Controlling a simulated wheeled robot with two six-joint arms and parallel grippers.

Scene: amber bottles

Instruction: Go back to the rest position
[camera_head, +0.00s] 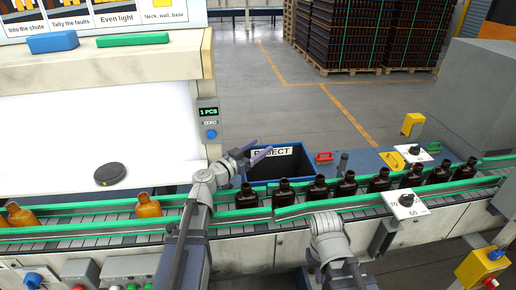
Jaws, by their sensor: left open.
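My left gripper (262,149) is open and empty, held over the conveyor's far side at the left edge of the blue reject bin (283,165). Its arm rises from the bottom of the view across the conveyor (100,224). Several dark bottles (317,188) stand in a row on the conveyor to the right. Amber bottles (148,206) stand on it at the left, one of them at the picture's edge.
A white lit panel (60,130) stands behind the conveyor at left, with a dark round puck (110,174) before it. Green rails (330,206) run along the belt.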

